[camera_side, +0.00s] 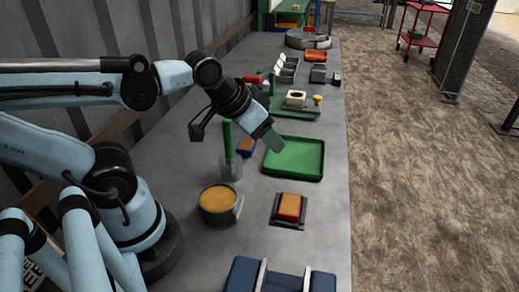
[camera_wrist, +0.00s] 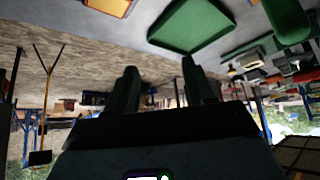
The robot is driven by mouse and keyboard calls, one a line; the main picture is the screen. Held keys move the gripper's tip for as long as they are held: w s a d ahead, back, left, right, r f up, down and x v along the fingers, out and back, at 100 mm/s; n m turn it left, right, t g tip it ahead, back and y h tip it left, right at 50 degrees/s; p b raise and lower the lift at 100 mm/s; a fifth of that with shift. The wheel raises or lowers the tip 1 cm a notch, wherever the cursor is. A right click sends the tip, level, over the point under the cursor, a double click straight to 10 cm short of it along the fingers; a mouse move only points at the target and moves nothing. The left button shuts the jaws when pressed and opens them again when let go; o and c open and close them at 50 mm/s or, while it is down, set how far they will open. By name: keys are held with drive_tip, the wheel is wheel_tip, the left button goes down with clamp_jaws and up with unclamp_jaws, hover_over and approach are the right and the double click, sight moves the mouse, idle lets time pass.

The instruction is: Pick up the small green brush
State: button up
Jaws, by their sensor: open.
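A slim green upright handle (camera_side: 228,142), which looks like the small green brush, stands in a clear cup (camera_side: 230,170) on the grey bench. Its lower end is hard to make out inside the cup. A large green rounded shape (camera_wrist: 287,18) at the top right of the wrist view may be the same handle. My gripper (camera_side: 272,143) is to the right of the handle, apart from it and above the left part of a green tray (camera_side: 296,158). In the wrist view my gripper (camera_wrist: 162,82) shows two dark fingers spread apart with nothing between them.
A round pot with tan contents (camera_side: 219,203) stands in front of the cup. An orange block on a dark base (camera_side: 289,208) and a dark blue case (camera_side: 280,276) lie nearer. Several small items stand farther back.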

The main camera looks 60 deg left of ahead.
wheel_tip(320, 180, up, 13)
drive_tip(key=s+a+f+n+g, duration=0.1)
drive_tip(key=a+n, duration=0.3)
drive_tip(key=n, duration=0.5)
drive_tip(key=s+a+f+n+g, duration=0.1)
drive_tip(key=a+f+n+g, duration=0.1)
drive_tip(key=n, duration=0.7)
drive_tip(key=s+a+f+n+g+h, duration=0.1)
drive_tip(key=a+n+g, duration=0.2)
drive_tip(key=n, duration=0.6)
drive_tip(key=shift+s+a+f, duration=0.1)
drive_tip(key=shift+s+a, duration=0.05)
drive_tip(key=shift+a, duration=0.55)
drive_tip(key=shift+s+a+f, duration=0.1)
drive_tip(key=shift+s+a, duration=0.05)
drive_tip(key=shift+a, duration=0.5)
drive_tip(key=f, duration=0.7)
drive_tip(key=shift+w+d+f, duration=0.1)
drive_tip(key=shift+w+d, duration=0.15)
hover_over(231, 157)
drive_tip(key=a, duration=0.1)
drive_tip(key=shift+w+f, duration=0.2)
drive_tip(key=shift+f, duration=2.7)
clamp_jaws()
